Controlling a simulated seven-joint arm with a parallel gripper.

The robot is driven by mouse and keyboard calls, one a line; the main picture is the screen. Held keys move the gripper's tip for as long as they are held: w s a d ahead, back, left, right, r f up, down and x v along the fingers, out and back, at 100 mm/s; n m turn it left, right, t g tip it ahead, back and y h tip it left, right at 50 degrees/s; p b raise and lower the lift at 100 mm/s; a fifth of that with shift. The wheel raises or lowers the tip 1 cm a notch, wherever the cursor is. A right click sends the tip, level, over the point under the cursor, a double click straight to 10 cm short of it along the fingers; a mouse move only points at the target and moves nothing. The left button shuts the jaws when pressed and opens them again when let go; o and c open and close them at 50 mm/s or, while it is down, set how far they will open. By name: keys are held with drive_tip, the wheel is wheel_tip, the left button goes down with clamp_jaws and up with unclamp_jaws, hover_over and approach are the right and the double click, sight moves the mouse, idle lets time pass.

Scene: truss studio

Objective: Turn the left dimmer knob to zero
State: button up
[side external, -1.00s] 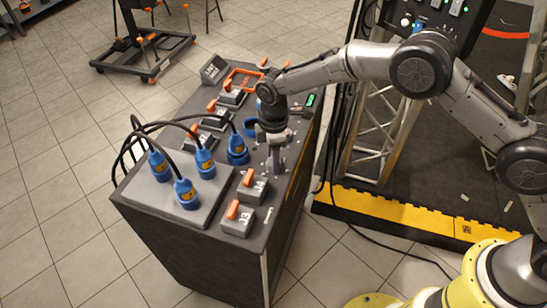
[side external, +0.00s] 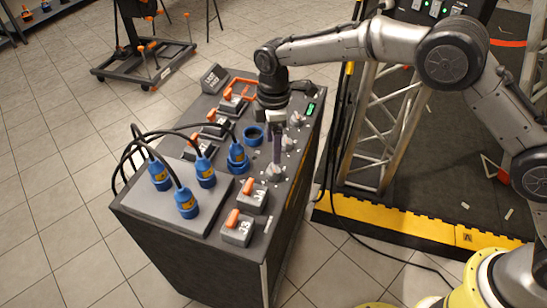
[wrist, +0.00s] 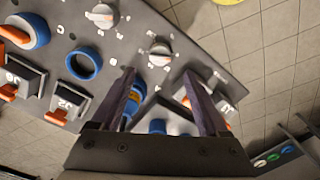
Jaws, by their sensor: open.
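A row of grey dimmer knobs sits along the right side of the console top. In the side view these are the front knob (side external: 274,172), the middle knob (side external: 288,143) and the far knob (side external: 297,119). The middle knob (wrist: 103,15) is at the upper left there. I cannot clearly read the knobs' markings or pointers.
Switch boxes with orange levers (side external: 237,228) stand at the console's front. Blue plugs (side external: 186,203) with black cables rise on the left, and a blue socket ring (side external: 253,136) is close to my gripper. Open floor and a yellow-edged platform (side external: 420,228) lie to the right.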

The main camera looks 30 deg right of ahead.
wheel_tip(320, 180, up, 5)
drive_tip(key=shift+f, duration=0.1)
idle(0.6)
